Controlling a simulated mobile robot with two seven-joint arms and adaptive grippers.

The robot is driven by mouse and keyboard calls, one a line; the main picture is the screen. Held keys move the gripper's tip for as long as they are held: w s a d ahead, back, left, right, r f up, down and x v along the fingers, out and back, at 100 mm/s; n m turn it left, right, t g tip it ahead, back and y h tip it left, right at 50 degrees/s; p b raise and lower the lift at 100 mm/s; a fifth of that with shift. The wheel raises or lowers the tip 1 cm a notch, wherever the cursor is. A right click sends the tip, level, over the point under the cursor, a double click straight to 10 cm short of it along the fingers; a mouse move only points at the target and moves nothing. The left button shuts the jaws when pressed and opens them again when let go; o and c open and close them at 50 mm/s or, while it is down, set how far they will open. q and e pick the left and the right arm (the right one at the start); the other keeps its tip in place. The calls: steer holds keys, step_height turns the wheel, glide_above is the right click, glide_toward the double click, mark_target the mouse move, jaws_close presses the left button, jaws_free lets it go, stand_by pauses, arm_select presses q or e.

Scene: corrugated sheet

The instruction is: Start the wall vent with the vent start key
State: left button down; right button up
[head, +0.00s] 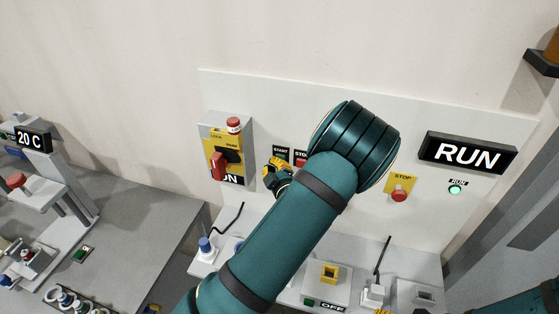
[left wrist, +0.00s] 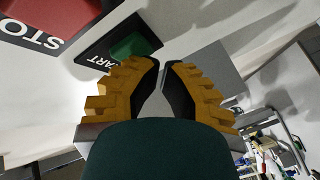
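The START key shows in the left wrist view as a green button (left wrist: 136,46) on a black plate lettered START (left wrist: 100,61). In the head view its black START label (head: 281,151) is on the white wall panel, and the button is not clear behind my gripper. My left gripper (head: 274,168) is just below that label, in front of the panel. In the left wrist view its yellow fingers (left wrist: 161,66) are together at the tips with nothing between them. The tips are beside the START plate; I cannot tell whether they touch anything.
A red STOP key (left wrist: 50,15) is next to START. A yellow box with a red rotary handle (head: 218,164) is to the left. A RUN sign (head: 467,153), a green lit lamp (head: 455,189) and a red stop button (head: 398,195) are to the right. A ledge with devices (head: 327,284) is below.

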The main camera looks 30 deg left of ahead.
arm_select(q)
steer(key=shift+s+d, duration=0.2)
steer(key=shift+s, duration=0.6)
steer(key=shift+s+d, duration=0.2)
steer(key=shift+s, duration=0.6)
steer(key=shift+s+d, duration=0.15)
steer(key=shift+s, duration=0.65)
steer(key=shift+s+d, duration=0.2)
steer(key=shift+s, duration=0.6)
